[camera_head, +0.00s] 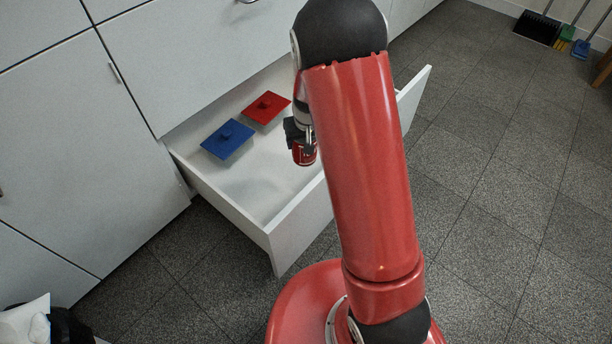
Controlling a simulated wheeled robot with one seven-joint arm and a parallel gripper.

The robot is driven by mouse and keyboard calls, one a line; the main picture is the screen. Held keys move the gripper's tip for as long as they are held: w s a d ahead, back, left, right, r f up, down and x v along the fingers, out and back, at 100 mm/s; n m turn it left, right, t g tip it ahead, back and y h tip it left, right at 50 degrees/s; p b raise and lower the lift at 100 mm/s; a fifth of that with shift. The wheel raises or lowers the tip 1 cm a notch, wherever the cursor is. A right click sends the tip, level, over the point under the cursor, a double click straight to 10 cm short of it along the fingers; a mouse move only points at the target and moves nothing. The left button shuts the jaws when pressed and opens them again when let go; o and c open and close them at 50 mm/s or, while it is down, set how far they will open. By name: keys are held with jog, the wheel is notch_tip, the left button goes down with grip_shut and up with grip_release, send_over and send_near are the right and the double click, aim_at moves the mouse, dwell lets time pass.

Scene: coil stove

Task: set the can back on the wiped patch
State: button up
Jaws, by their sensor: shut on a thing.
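A red can (304,153) shows at the end of my arm, over the right part of an open white drawer. My gripper (303,142) is shut on the can, seen from above and partly hidden by my red arm link. I cannot tell whether the can touches the drawer floor or hangs above it. The drawer floor (250,188) is pale and bare left of the can. A wiped patch cannot be told apart from the rest of the floor.
The drawer's front wall (300,225) stands in front. My arm hides the drawer's right part. A dark bin (68,325) stands at bottom left.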

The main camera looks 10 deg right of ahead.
notch_tip(320, 180, down, 14)
jog(key=shift+f+b, duration=0.15)
jog(key=shift+b, duration=1.05)
jog(key=shift+f, duration=0.25)
jog(key=o, duration=1.3)
jog(key=shift+r, duration=0.2)
